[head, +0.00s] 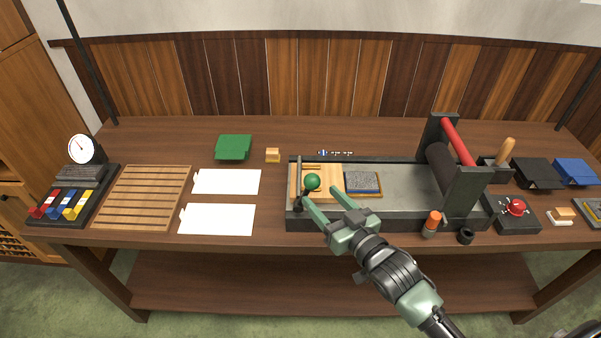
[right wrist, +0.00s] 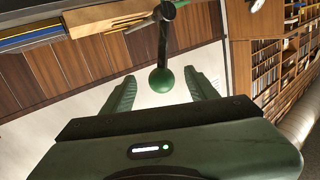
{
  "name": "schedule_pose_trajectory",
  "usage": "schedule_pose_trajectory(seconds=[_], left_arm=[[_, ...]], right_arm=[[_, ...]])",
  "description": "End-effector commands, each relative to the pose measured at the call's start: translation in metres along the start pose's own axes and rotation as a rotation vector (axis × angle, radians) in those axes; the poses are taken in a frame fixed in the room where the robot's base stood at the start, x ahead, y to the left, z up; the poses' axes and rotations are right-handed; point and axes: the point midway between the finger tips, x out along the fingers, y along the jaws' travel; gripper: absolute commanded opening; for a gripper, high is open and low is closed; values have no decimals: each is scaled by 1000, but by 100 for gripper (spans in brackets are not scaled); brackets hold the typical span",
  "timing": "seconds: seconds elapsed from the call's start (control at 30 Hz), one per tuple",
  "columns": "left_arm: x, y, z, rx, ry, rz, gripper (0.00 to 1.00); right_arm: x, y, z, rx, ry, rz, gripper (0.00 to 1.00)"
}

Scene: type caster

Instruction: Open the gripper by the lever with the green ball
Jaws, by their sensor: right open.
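The lever's green ball (head: 312,182) is at the left end of the dark press bed (head: 410,205), over a pale wooden board (head: 330,172). In the right wrist view the green ball (right wrist: 162,80) hangs at the end of a dark lever rod (right wrist: 163,45). My right gripper (head: 318,204) is open, its fingers pointing at the ball. In the right wrist view the ball lies between the two fingertips (right wrist: 160,88), with a gap on each side. My left gripper is not in view.
A roller with a red bar (head: 456,143) stands over the press bed on the right. An orange-topped bottle (head: 432,223) and a small black cup (head: 466,236) stand at the bed's front. White sheets (head: 217,219), a slatted wooden rack (head: 140,198) and a gauge (head: 82,149) lie left.

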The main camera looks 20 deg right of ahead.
Motion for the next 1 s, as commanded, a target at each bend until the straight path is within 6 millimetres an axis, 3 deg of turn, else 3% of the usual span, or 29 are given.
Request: schedule_pose_trajectory(seconds=[0.27,0.63,1.0], left_arm=[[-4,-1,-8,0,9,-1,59],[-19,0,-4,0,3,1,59],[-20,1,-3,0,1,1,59]], right_arm=[[19,0,-18,7,77,-29,59],[73,-1,-21,7,74,-29,59],[83,-2,-20,6,73,-29,59]])
